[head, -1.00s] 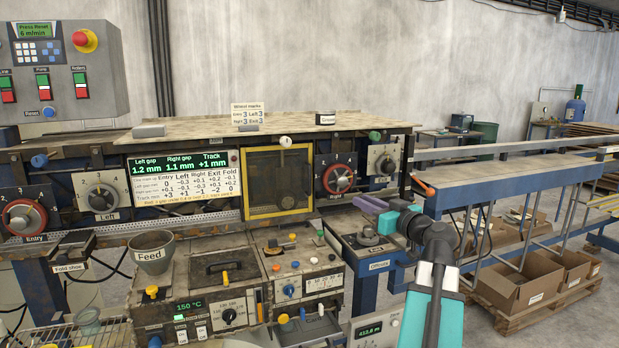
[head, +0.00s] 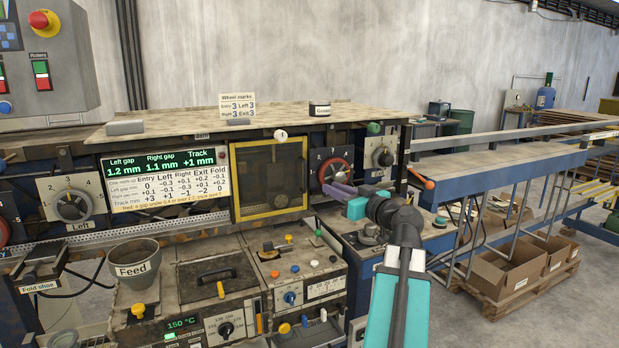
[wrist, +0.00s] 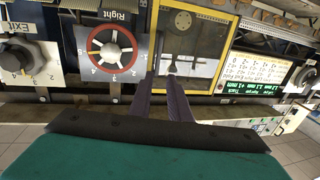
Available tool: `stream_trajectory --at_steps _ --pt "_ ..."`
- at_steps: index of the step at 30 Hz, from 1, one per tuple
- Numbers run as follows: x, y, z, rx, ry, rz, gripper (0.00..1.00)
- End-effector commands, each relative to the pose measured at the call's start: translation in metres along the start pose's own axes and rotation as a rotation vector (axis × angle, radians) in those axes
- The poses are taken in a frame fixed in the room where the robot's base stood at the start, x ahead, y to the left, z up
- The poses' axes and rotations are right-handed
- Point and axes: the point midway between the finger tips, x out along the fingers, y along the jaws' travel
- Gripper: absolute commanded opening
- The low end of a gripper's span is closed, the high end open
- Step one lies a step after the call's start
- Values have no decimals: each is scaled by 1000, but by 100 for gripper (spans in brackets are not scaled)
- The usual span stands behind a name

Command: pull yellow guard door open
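The yellow guard door (head: 270,180) is a yellow frame with a see-through panel, in the middle of the machine front. It looks shut, flush with the front. It also shows in the wrist view (wrist: 192,48), with grey parts behind its panel. My gripper (head: 329,191) has purple fingers and is to the right of the door in the head view, in front of the red Right dial. In the wrist view its fingers (wrist: 160,78) are apart with nothing between them. The tips overlap the door's lower edge there; whether they touch it, I cannot tell.
The red Right dial (head: 336,173) and the Exit dial (head: 381,159) are right of the door. The gap display (head: 165,180) is to its left. A knobbed control box (head: 297,272) and the Feed cup (head: 133,262) stand below. A rail with an orange-tipped lever (head: 422,180) is at right.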

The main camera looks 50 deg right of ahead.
Motion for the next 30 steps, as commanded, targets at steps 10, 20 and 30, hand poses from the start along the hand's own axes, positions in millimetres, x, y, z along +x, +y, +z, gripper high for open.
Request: stream_trajectory --at_steps 10,20,30 --pt "9 7 -2 1 0 8 17" --pt "51 8 -3 1 -1 9 17" --pt "100 10 -3 2 -1 10 17"
